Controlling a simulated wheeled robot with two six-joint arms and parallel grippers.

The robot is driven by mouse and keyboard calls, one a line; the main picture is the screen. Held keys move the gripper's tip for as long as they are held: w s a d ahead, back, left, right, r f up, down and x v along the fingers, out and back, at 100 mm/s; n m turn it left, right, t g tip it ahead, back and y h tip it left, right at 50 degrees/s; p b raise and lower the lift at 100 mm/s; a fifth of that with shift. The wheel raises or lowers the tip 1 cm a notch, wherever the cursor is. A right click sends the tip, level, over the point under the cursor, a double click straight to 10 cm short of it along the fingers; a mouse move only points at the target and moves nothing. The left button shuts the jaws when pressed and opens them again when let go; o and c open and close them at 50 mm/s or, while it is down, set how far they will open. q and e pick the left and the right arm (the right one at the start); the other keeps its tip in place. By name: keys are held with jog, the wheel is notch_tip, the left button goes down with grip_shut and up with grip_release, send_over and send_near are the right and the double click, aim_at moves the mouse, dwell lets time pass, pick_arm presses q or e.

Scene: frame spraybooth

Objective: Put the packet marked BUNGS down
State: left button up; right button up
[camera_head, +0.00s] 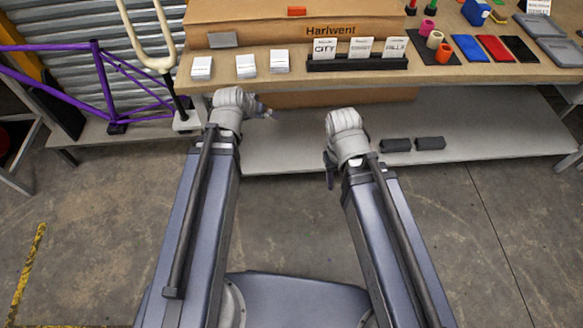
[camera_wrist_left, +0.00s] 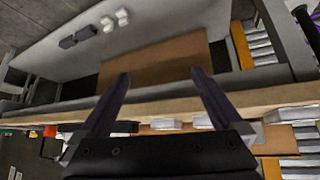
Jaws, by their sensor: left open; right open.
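Three small white packets lie in a row on the front of the workbench: a left one (camera_head: 202,67), a middle one (camera_head: 246,66) and a right one (camera_head: 279,61). Their print is too small to read, so I cannot tell which is marked BUNGS. My left gripper (camera_head: 266,112) is just below the bench's front edge. In the left wrist view its two fingers (camera_wrist_left: 159,74) are apart with nothing between them. My right gripper (camera_head: 330,170) is in front of the lower shelf, open, with no packet visible in it.
A black rack (camera_head: 357,64) with cards reading CITY and HILLS stands on the bench (camera_head: 440,78), before a large carton (camera_head: 240,20). Coloured pads and rolls lie to the right. Two dark blocks (camera_head: 430,143) rest on the lower shelf (camera_head: 500,135). A purple frame (camera_head: 98,75) stands left.

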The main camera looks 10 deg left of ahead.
pick_arm(q)
jog(key=s+d+f+m+g+y, duration=0.1)
jog(key=s+d+f+g, duration=0.1)
jog(key=s+d+g, duration=0.2)
jog(key=s+d+f+m+g+y, duration=0.1)
jog(key=s+d+f+g, duration=0.1)
jog(key=s+d, duration=0.6)
jog(key=s+g, duration=0.1)
jog(key=s, duration=0.4)
jog(key=shift+d+f+m+g+y, duration=0.25)
jog(key=shift+d+m+g+y, duration=0.05)
jog(key=shift+d+g+y, duration=0.1)
